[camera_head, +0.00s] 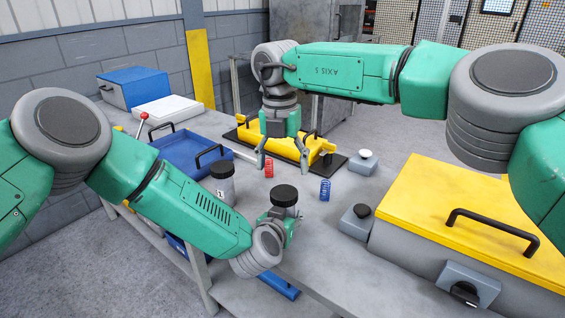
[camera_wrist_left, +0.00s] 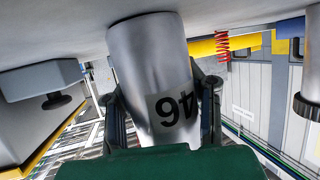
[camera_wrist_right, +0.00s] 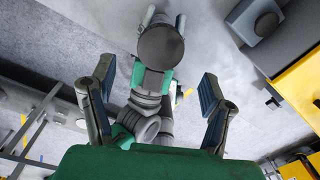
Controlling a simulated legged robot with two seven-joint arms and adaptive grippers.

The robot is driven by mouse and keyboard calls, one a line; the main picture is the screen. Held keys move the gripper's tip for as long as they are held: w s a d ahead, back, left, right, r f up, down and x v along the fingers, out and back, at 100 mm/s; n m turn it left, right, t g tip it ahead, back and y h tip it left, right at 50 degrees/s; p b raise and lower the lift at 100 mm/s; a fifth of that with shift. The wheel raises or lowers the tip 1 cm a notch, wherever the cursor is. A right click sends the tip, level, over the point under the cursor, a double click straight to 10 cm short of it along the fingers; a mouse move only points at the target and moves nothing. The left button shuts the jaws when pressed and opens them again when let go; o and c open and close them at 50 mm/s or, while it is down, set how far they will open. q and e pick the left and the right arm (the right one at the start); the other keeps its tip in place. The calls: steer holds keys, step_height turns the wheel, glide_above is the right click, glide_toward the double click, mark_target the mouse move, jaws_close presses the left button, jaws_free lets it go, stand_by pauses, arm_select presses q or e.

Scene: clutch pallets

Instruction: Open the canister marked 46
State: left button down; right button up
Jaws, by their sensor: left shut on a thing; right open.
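The canister marked 46 (camera_wrist_left: 140,60) is a silver cylinder whose label shows upside down in the left wrist view. My left gripper (camera_head: 286,215) is shut around its body. Its black lid (camera_head: 285,194) is on top in the head view and also shows in the right wrist view (camera_wrist_right: 160,43). The canister's body is mostly hidden in the head view. My right gripper (camera_head: 281,167) is open and empty, pointing down, behind and above the lid in the head view. In the right wrist view, its fingers are apart with the lid beyond them.
A second dark-lidded canister (camera_head: 223,190) stands to the left. A red spring (camera_head: 269,167) and a blue spring (camera_head: 325,190) stand on the grey table. A yellow fixture (camera_head: 275,143) lies behind, a blue tray (camera_head: 185,152) at left, and a yellow-lidded box (camera_head: 445,215) at right.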

mark_target(283, 191)
steer(key=f, duration=0.7)
steer(key=shift+s+d+f, duration=0.1)
steer(key=shift+d+f, duration=0.1)
steer(key=shift+f, duration=0.1)
steer(key=c, duration=1.2)
steer(key=n, duration=1)
steer(key=o, duration=1.3)
